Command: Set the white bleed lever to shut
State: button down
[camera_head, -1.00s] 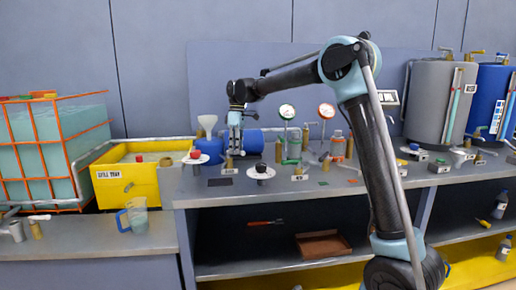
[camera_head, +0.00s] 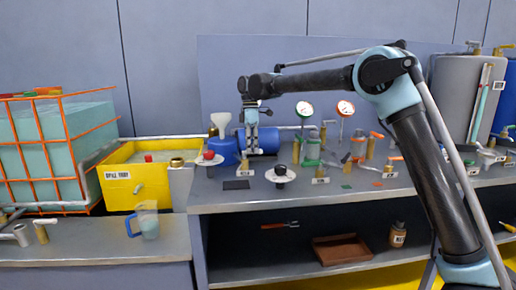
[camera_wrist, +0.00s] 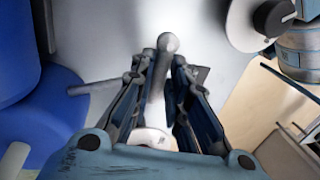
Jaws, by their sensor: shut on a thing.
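A pale lever with a round knob end (camera_wrist: 168,43) runs between the fingers of my gripper (camera_wrist: 160,78) in the wrist view. The gripper is shut on it, and the fingers hide its sides. It looks like the white bleed lever; its pivot and markings do not show clearly. In the head view my gripper (camera_head: 250,156) points down at the back left of the grey bench, just behind a small white label (camera_head: 242,172). The lever is too small and covered there to tell its setting.
A red knob on a white disc (camera_head: 208,158) stands left of the gripper, a black knob (camera_head: 281,170) to the right. A blue cylinder (camera_head: 268,139) lies close behind. Two gauges (camera_head: 304,109) and several valves stand further right. A yellow tray (camera_head: 120,190) is at left.

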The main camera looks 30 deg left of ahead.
jog(key=shift+w, duration=0.15)
jog(key=c, duration=1.6)
grip_release()
jog(key=shift+o, duration=0.2)
jog(key=shift+r, duration=0.1)
notch_tip(320, 180, up, 12)
jog(key=w+a, duration=0.1)
jog(key=w, duration=0.1)
jog(key=shift+a+f, duration=0.2)
jog(key=shift+f, duration=0.05)
